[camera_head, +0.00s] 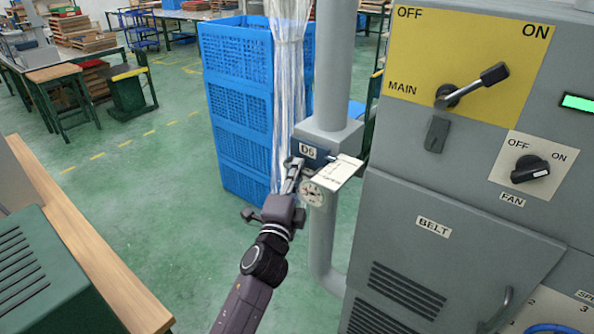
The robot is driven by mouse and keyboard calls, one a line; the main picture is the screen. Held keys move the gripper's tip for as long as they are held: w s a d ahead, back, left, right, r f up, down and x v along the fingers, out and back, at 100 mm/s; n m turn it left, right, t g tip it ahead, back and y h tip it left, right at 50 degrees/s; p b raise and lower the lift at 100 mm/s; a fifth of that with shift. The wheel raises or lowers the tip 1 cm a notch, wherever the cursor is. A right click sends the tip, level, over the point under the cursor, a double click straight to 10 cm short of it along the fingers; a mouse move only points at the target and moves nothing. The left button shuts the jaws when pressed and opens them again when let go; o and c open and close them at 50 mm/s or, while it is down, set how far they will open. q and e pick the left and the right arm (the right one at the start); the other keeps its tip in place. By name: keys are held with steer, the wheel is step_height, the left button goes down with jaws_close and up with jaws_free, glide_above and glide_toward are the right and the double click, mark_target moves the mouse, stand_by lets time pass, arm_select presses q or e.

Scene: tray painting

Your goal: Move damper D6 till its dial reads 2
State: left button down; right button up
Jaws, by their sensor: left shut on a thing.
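Damper D6 (329,136) is a blue-grey box on a vertical grey pipe, with a white D6 label on its front. The dial's marks are too small to read. My left gripper (292,176) reaches up to the damper's left front side and is shut on part of damper D6. The fingers hide most of the gripped part. My right gripper is not in view.
A grey machine cabinet (440,235) stands close on the right, with a MAIN lever (480,84) and a FAN knob (529,169). Blue stacked crates (237,110) and a clear plastic curtain (288,80) are behind the damper. Green floor (140,215) is open at left.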

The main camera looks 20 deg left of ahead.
arm_select(q)
steer(key=shift+s+a+p, duration=0.15)
steer(key=shift+s+a, duration=0.1)
steer(key=shift+s, duration=0.4)
steer(key=shift+s+a+p, duration=0.15)
steer(key=shift+s+a, duration=0.1)
steer(key=shift+s, duration=0.4)
steer(key=c, duration=2)
jaws_free()
steer(key=shift+w, duration=0.1)
steer(key=s, duration=0.4)
steer(key=s+f, duration=0.1)
steer(key=s, duration=0.3)
steer(key=s+f, duration=0.1)
steer(key=s, duration=0.3)
steer(key=shift+d+f, duration=0.1)
steer(key=shift+d, duration=0.25)
steer(key=shift+w, duration=0.1)
